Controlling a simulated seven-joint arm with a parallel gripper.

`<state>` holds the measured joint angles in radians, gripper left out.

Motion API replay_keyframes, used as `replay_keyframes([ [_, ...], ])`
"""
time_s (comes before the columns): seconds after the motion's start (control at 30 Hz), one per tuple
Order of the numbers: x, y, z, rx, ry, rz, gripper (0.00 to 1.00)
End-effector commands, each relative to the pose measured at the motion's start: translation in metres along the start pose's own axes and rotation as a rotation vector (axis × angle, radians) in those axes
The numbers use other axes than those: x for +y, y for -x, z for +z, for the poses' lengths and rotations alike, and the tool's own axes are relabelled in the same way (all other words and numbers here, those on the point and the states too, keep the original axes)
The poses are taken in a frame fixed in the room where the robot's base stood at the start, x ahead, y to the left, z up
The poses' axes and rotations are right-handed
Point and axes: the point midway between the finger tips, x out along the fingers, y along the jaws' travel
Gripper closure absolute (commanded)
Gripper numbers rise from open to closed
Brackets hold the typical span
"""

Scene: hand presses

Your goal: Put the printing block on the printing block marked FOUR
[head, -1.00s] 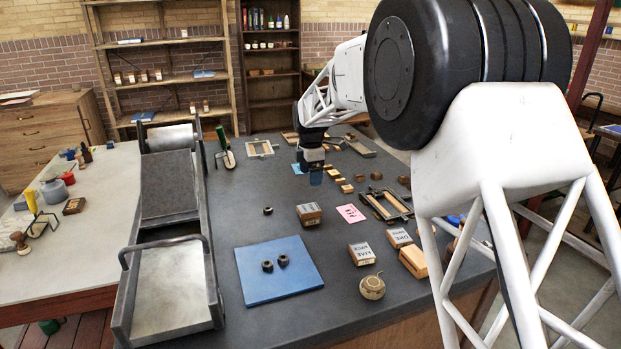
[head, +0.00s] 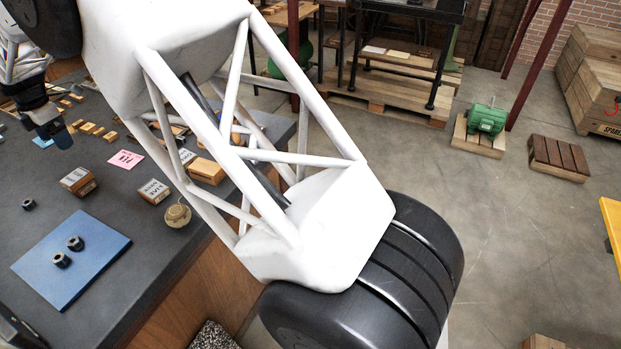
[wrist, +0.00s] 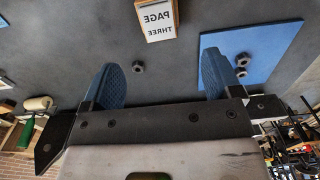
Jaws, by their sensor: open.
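In the wrist view, a printing block with a white mirrored label reading PAGE THREE (wrist: 157,20) lies at the top middle, apart from my gripper (wrist: 160,82). My blue padded fingers are open wide and empty. In the head view, my gripper (head: 57,134) hangs over the table at the left. The labelled block nearest it (head: 78,181) lies in front. Another labelled block (head: 154,191) lies to the right, its lettering too small to read surely. A plain wooden block (head: 207,170) shows beyond my arm's struts. A label beside it is partly hidden. I cannot tell which block is marked FOUR.
A blue mat (head: 100,245) carries two dark nuts (head: 75,243), and a third nut (head: 28,204) lies behind it. A round tan item (head: 177,214) sits near the table edge. A pink note (head: 126,159) and small wooden pieces (head: 90,128) lie farther back.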

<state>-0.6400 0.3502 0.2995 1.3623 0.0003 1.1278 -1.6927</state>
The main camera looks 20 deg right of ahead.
Motion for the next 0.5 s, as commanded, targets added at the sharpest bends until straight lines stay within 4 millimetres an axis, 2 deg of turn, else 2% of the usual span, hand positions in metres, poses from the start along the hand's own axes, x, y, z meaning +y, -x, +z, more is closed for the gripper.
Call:
replay_keyframes([
  [0.17, -0.025, 0.018, 0.021, -0.002, -0.086, 0.01, 0.16],
  [0.27, -0.048, 0.032, 0.038, -0.002, -0.165, 0.017, 0.16],
  [0.5, -0.119, 0.068, 0.082, -0.003, -0.402, 0.042, 0.16],
])
